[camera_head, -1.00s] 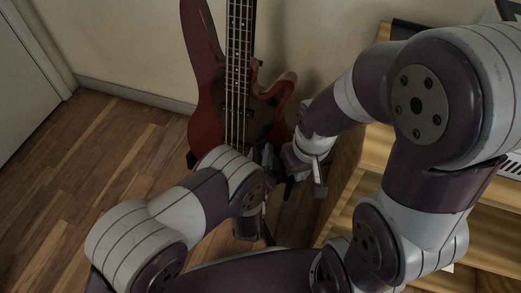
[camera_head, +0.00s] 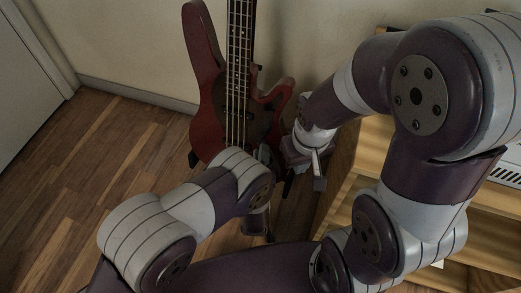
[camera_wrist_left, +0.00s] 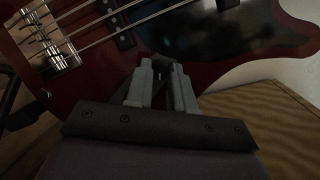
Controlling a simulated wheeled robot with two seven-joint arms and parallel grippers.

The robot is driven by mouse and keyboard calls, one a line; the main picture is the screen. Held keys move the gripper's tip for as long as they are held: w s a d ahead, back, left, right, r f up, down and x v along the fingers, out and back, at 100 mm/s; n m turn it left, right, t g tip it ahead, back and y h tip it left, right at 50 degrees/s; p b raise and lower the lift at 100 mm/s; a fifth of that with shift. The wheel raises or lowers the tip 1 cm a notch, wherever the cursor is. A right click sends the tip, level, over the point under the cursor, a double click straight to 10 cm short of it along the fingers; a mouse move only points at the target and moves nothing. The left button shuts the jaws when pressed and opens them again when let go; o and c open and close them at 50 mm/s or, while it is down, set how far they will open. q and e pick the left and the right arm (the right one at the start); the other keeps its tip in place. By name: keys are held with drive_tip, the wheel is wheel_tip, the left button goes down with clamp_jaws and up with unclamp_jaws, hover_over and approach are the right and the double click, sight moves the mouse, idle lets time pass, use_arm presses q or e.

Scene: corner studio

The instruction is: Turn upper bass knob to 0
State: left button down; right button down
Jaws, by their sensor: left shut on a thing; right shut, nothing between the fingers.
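The red bass guitar (camera_head: 209,112) stands upright against the wall in the head view. Its red body, strings and bridge (camera_wrist_left: 48,45) fill the top of the left wrist view. My left gripper (camera_wrist_left: 161,66) is at the lower edge of the bass body, its two pale fingers close together around something small and dark, seemingly a bass knob. The fingers hide most of it, so I cannot read its setting or tell which knob it is. My right gripper (camera_head: 318,170) is shut and empty, just right of the bass body.
A wooden shelf unit (camera_head: 343,180) stands close on the right, with a white keyboard (camera_head: 508,172) partly visible behind my right arm. The wall is directly behind the bass. Bare wooden floor (camera_head: 80,190) lies open to the left.

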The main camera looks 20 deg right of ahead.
use_arm(q)
drive_tip(key=m+g+h+p, duration=0.1)
drive_tip(key=m+h+p, duration=0.1)
drive_tip(key=m, duration=0.7)
drive_tip(key=m+g+h+p, duration=0.1)
drive_tip(key=m+h+p, duration=0.1)
drive_tip(key=m, duration=0.8)
drive_tip(key=a+m+g+h+p, duration=0.1)
drive_tip(key=m+h+p, duration=0.1)
drive_tip(key=m, duration=0.7)
drive_tip(key=shift+w+f+m+g+h, duration=0.2)
drive_tip(key=shift+w+m+g+h, duration=0.15)
drive_tip(key=shift+h, duration=0.35)
idle(1.2)
drive_tip(key=shift+s, duration=0.1)
idle(0.5)
